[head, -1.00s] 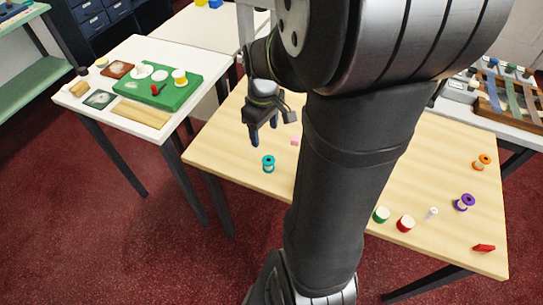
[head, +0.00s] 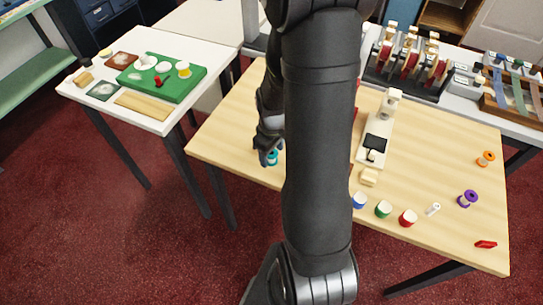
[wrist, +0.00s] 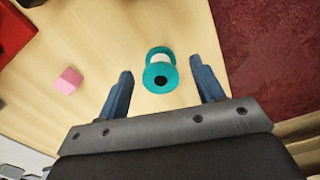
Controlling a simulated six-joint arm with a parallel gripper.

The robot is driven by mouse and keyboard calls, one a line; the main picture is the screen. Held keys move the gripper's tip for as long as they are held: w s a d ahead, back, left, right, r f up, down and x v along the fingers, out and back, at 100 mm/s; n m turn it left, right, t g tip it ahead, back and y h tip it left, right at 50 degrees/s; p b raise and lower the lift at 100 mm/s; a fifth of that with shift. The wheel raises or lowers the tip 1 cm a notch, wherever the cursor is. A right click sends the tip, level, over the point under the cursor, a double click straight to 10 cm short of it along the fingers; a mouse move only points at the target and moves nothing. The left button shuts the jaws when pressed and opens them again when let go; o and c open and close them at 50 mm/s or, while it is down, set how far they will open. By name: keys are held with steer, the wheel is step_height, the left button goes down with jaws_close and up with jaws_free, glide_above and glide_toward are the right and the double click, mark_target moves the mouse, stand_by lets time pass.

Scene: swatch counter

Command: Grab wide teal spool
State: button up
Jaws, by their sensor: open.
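The teal spool (wrist: 160,72) stands on the wooden table, with wide teal flanges, a pale wound middle and a dark hole in its top. In the wrist view it lies between and just ahead of the two blue fingertips of my gripper (wrist: 165,72), with gaps on both sides. My gripper is open and empty. In the head view my gripper (head: 267,157) is low over the table's left part, and the teal spool (head: 273,159) is partly hidden behind its fingers.
A pink block (wrist: 68,81) lies left of the spool in the wrist view. Blue (head: 359,200), green (head: 383,209) and red (head: 408,218) spools stand right of my arm. A purple spool (head: 467,198) and an orange spool (head: 486,158) stand farther right. The table edge is near the teal spool.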

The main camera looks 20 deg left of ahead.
steer(key=shift+f, duration=0.6)
steer(key=shift+c, duration=0.3)
steer(key=c, duration=1)
steer(key=shift+r, duration=0.15)
